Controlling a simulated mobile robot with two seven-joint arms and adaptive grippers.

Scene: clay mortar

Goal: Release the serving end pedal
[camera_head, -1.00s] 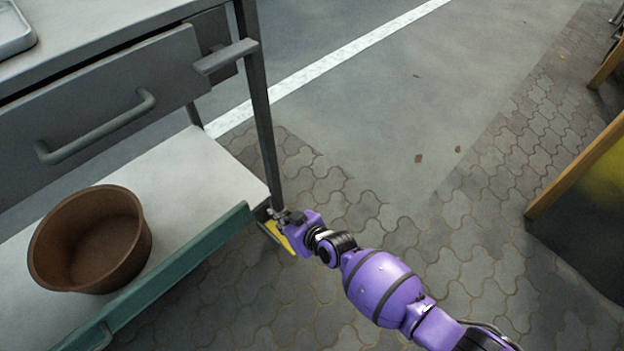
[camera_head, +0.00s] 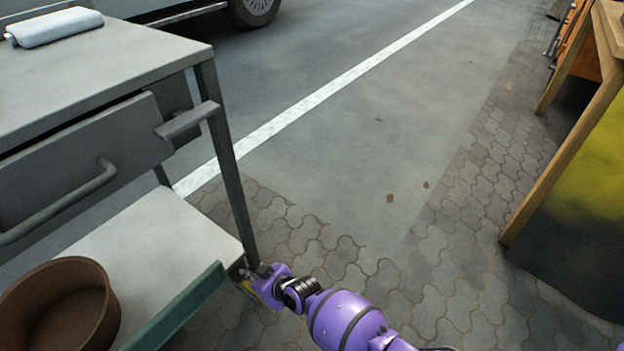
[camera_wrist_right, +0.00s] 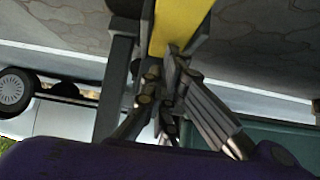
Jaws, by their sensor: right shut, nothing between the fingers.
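The pedal is a yellow piece (camera_head: 247,287) low at the near right leg of the grey metal cart (camera_head: 228,165). In the head view it is mostly hidden by my right gripper (camera_head: 257,273). In the right wrist view the pedal (camera_wrist_right: 180,22) is a yellow strip running up to the top edge, just beyond the fingers. My right gripper (camera_wrist_right: 165,95) is shut with nothing held, its fingertips close to the yellow strip. I cannot tell whether they touch it. My left gripper is not in view.
A brown clay pot (camera_head: 62,310) sits on the cart's lower shelf (camera_head: 165,235). A drawer handle (camera_head: 60,203) and a side bar (camera_head: 188,121) stick out from the cart. A wooden-framed stand (camera_head: 550,150) is at right. Paving between them is clear.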

